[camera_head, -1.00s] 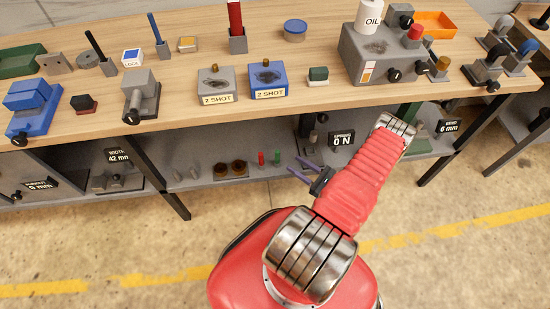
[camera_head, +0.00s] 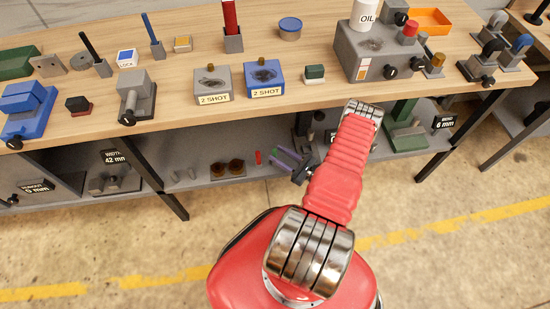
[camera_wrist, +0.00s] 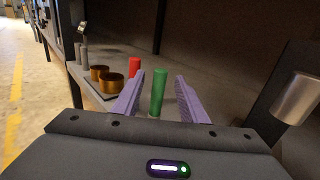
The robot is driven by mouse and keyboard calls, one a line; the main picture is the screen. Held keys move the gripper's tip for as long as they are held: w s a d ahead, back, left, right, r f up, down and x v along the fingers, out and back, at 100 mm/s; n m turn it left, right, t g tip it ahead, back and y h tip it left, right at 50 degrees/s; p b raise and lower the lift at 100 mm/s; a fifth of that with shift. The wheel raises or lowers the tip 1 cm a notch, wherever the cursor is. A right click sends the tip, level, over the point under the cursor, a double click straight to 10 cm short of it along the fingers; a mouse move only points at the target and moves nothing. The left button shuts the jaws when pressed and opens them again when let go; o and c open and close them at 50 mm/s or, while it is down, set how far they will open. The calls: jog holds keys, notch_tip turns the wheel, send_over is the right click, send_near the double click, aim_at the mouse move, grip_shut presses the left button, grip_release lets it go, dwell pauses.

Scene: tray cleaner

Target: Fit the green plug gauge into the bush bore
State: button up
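The green plug gauge (camera_wrist: 158,92) stands upright in the wrist view, between the two purple fingers of my gripper (camera_wrist: 158,96), with a gap on each side. My gripper is open and empty. In the head view my gripper (camera_head: 276,157) reaches over the lower shelf, and its fingers mostly hide the green plug. A red plug (camera_wrist: 135,67) stands behind and left of the green one; it also shows in the head view (camera_head: 258,157). Two brass bushes (camera_wrist: 110,83) sit on a grey base left of the plugs. Which bore matches the green plug cannot be told.
The lower shelf (camera_head: 200,183) also holds small grey pieces on the left. A dark upright and a metal cylinder (camera_wrist: 297,98) stand close on the right in the wrist view. The worktop (camera_head: 190,115) above carries two "2 SHOT" boxes and other fixtures.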

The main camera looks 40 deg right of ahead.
jog(key=shift+w+a, duration=0.1)
jog(key=shift+w, duration=0.55)
jog(key=w, duration=0.2)
jog(key=w+a, duration=0.1)
jog(key=w, duration=0.2)
dwell(0.5)
grip_shut()
